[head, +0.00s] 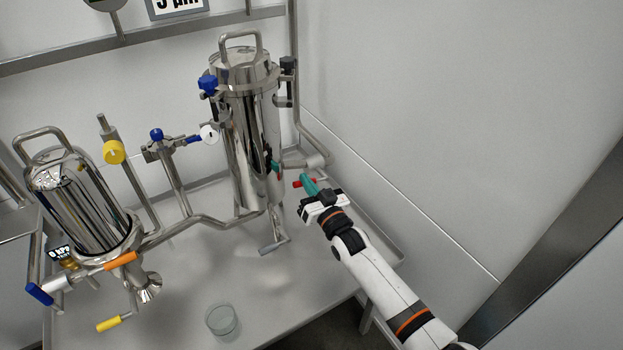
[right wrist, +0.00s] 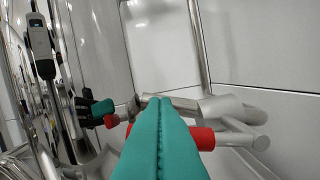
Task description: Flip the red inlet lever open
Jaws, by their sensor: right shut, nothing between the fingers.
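The red inlet lever (head: 297,184) is at the right side of the tall steel tank (head: 240,140), by a pipe near the wall. In the right wrist view the red lever (right wrist: 203,138) lies crosswise, with its middle hidden by my fingers. My right gripper (head: 310,184) has teal fingers and is shut and empty at the lever. In the right wrist view its fingers (right wrist: 158,100) are pressed together and overlap the lever; I cannot tell whether they touch it. My left gripper is not in view.
A smaller steel tank (head: 85,205) with an orange handle (head: 120,260) and a yellow handle (head: 108,324) stands at left. Pipes run between the tanks. A glass dish (head: 222,320) sits on the table (head: 180,300). The wall (head: 440,110) is close on the right.

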